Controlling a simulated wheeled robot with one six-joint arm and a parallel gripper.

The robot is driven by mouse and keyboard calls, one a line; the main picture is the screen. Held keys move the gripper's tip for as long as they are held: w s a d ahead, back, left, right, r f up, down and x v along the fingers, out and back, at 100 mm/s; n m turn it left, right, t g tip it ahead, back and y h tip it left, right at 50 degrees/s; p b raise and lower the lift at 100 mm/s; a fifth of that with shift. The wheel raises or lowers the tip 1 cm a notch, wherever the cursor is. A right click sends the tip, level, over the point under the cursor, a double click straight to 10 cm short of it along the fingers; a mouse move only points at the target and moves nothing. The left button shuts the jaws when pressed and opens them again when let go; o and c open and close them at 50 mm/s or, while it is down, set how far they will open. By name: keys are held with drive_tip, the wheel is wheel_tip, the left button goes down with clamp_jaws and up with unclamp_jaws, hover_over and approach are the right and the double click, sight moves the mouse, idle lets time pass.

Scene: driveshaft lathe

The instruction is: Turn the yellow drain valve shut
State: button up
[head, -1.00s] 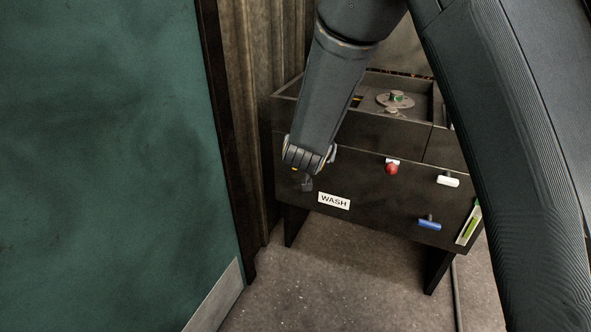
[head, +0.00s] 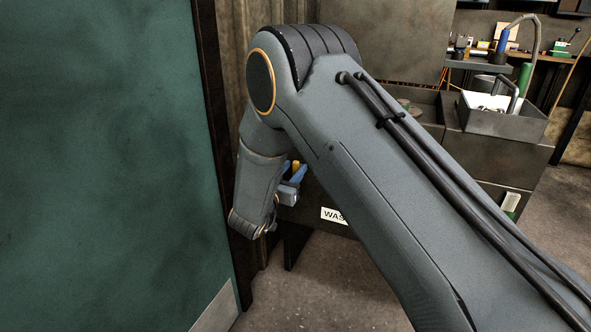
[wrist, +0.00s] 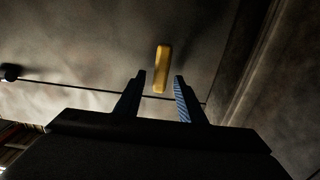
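The yellow drain valve (wrist: 163,58) shows in the wrist view as a short bar handle. It runs nearly up and down in the picture, in front of a dark, stained metal face. My gripper (wrist: 160,78) is open, with one finger on each side of the handle's lower end. I see a gap on both sides and no clear contact. In the head view the yellow handle (head: 296,165) shows small beside my blue-padded gripper (head: 291,182), at the left end of the wash cabinet. My arm hides most of the cabinet front.
The WASH label (head: 333,215) shows on the cabinet just right of my gripper. A green door (head: 110,150) stands close on the left of my arm. A sink (head: 503,118) and a bench with tools are at the back right. Floor is clear at the lower right.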

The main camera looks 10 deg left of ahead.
drive_tip(key=shift+x, duration=1.1)
clamp_jaws()
